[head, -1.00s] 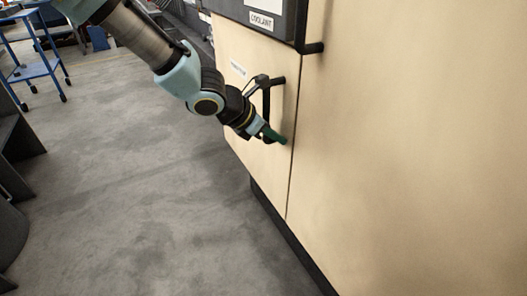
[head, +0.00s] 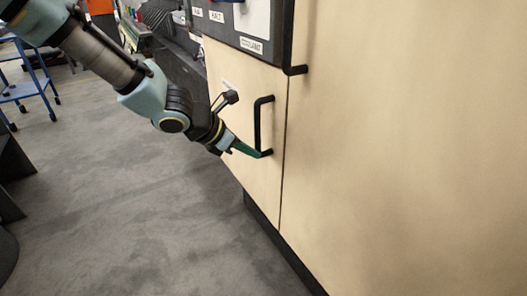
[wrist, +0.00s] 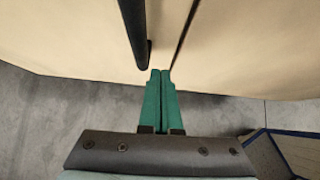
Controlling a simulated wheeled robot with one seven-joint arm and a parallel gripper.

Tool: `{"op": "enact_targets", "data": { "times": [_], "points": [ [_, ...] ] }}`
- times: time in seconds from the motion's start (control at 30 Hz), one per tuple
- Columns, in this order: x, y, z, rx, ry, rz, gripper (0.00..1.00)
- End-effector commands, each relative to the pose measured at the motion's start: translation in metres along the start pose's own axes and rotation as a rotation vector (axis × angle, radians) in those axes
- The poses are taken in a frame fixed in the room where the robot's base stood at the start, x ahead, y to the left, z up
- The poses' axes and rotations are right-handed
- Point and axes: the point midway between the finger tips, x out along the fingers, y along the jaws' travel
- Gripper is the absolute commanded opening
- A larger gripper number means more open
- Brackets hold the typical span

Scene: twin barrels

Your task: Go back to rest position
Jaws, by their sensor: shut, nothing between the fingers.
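My gripper (head: 257,153) has green fingers and shows in front of the pale wooden cabinet door (head: 245,190), near the lower end of its black bar handle (head: 258,122). In the wrist view the two green fingers (wrist: 160,75) lie together with nothing between them. There the black handle (wrist: 135,30) stands just left of the fingertips, and a dark door seam (wrist: 185,30) runs to their right. I cannot tell whether the fingertips touch the handle. The door looks closed, flush with the wide panel on its right.
A dark control panel with a "COOLANT" label (head: 252,45) sits above the door. A wide wooden panel (head: 400,150) fills the right. A blue cart (head: 30,85) stands at the far left. The grey floor (head: 130,200) left of the cabinet is open.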

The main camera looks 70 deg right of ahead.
Motion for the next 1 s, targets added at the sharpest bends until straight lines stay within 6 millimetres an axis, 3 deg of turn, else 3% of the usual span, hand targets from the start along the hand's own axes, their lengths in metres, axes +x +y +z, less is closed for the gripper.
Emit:
{"op": "enact_targets", "data": {
  "times": [0.1,0.3,0.8,0.87,1.0],
  "points": [
    [-0.031,0.002,0.0,-0.002,0.003,0.003,0.0],
    [-0.062,0.003,-0.002,-0.003,0.005,0.003,0.0],
    [-0.08,0.007,-0.008,0.013,0.014,0.01,0.0],
    [-0.093,0.016,-0.015,0.049,0.029,0.024,0.0],
    [-0.151,0.046,-0.052,0.22,0.113,0.074,0.0]
  ]
}}
